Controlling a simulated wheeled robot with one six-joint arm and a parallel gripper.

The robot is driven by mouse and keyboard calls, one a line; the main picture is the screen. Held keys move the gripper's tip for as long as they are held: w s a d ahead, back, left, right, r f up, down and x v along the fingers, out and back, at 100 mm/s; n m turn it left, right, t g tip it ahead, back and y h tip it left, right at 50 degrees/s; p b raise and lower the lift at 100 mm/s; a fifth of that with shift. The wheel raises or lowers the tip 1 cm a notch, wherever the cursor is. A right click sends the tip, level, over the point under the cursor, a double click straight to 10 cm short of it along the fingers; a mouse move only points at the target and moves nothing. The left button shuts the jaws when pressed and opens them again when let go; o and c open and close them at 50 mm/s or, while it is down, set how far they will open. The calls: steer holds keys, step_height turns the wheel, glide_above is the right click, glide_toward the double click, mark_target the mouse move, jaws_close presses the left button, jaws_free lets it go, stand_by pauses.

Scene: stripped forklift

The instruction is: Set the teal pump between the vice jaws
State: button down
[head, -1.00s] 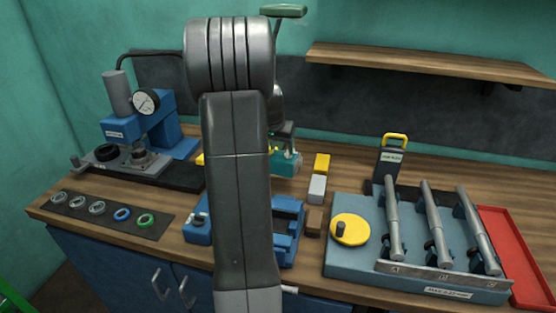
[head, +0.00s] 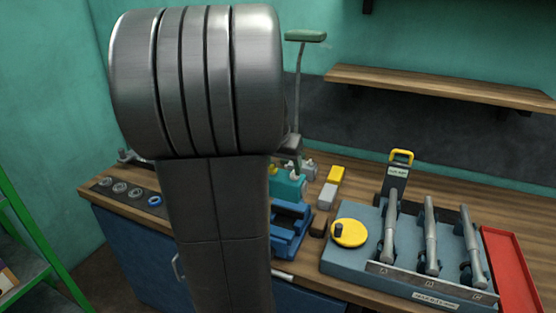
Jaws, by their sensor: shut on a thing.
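The teal pump (head: 290,187) shows beside my arm, just behind and above the blue vice (head: 291,226). My gripper (head: 294,165) is at the top of the pump and shut on it. My large grey arm hides much of the gripper, the pump's left side and the left part of the vice. The part of the vice that shows has a dark gap between blue bars. I cannot tell whether the pump touches the vice.
A lamp (head: 305,36) rises behind. A red tray (head: 511,265) lies far right.

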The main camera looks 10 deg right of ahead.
mark_target(280, 194)
steer(key=shift+s+a+r, duration=0.15)
steer(key=shift+s+a, duration=0.05)
steer(key=shift+s, duration=0.35)
steer(key=shift+f+b, duration=2.45)
steer(key=shift+f, duration=0.8)
steer(key=shift+f+b, duration=0.6)
steer(key=shift+f, duration=0.05)
steer(key=shift+f+b, duration=0.3)
steer(key=shift+f+b, duration=0.9)
steer(key=shift+f, duration=0.2)
steer(key=shift+c, duration=1)
jaws_free()
steer(key=shift+o, duration=1)
steer(key=shift+f, duration=0.15)
